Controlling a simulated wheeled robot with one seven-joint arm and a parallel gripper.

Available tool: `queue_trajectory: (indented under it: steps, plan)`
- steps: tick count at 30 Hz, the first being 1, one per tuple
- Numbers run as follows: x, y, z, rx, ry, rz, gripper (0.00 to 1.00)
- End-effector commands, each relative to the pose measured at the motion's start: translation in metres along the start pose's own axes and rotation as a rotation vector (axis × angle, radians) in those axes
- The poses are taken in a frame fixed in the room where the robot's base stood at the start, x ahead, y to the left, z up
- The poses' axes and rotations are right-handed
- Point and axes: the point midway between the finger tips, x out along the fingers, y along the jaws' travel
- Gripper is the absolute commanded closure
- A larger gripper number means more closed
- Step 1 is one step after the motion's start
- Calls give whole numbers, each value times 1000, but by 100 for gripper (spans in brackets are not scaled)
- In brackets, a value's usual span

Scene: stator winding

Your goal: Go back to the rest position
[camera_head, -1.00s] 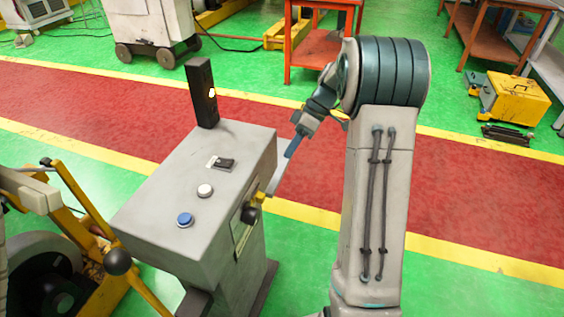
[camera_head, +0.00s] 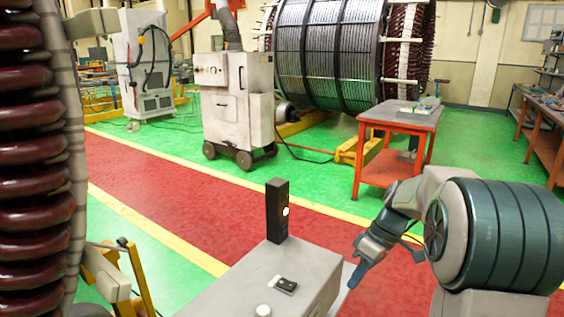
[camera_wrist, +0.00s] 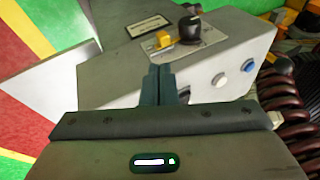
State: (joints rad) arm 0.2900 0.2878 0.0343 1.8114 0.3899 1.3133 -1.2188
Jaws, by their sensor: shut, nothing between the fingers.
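My gripper (camera_head: 357,275) points down and left, just right of the grey control box (camera_head: 250,296) in the head view. In the wrist view my gripper (camera_wrist: 161,72) has its two dark fingers together with nothing between them. The control box (camera_wrist: 120,84) shows beyond the fingertips there, with a black knob (camera_wrist: 190,28), a yellow switch (camera_wrist: 163,40), a white button (camera_wrist: 219,79) and a blue button (camera_wrist: 248,65). I cannot tell how large the gap to the box is.
A large coil of dark red windings (camera_head: 35,160) fills the left edge. An orange table (camera_head: 385,181) and a grey wheeled cabinet (camera_head: 238,125) stand behind the open red walkway (camera_head: 170,185).

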Motion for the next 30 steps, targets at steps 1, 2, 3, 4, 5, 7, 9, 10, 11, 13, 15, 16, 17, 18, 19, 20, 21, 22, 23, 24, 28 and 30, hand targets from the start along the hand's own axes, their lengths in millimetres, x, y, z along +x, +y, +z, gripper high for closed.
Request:
queue_trajectory:
  steps: [1, 2, 3, 4, 5, 7, 9, 10, 11, 13, 15, 16, 17, 18, 19, 20, 21, 22, 23, 24, 28, 30]
  plan:
    - [-12, -22, 1, 46, -18, 40, 100]
    - [-15, -31, 3, 80, -26, 64, 100]
    - [-18, -43, 7, 125, -36, 96, 100]
    - [-21, -52, 9, 157, -41, 120, 100]
    - [-24, -60, 12, 189, -45, 145, 100]
    - [-29, -80, 19, 263, -46, 203, 100]
    - [-33, -98, 27, 334, -41, 260, 100]
    - [-35, -106, 31, 365, -35, 285, 100]
    - [-37, -113, 35, 394, -29, 308, 100]
    - [-40, -130, 44, 463, -8, 363, 100]
    - [-42, -145, 54, 528, 22, 416, 100]
    - [-43, -151, 58, 553, 35, 435, 100]
    - [-43, -156, 62, 579, 50, 455, 100]
    - [-44, -163, 67, 610, 70, 477, 100]
    - [-44, -167, 71, 631, 86, 493, 100]
    - [-44, -171, 74, 651, 101, 507, 100]
    - [-43, -175, 78, 674, 120, 522, 100]
    - [-43, -178, 81, 689, 132, 532, 100]
    - [-43, -180, 83, 703, 143, 540, 100]
    - [-42, -182, 86, 718, 157, 549, 100]
    - [-40, -186, 90, 746, 179, 564, 100]
    - [-40, -186, 90, 748, 181, 564, 100]
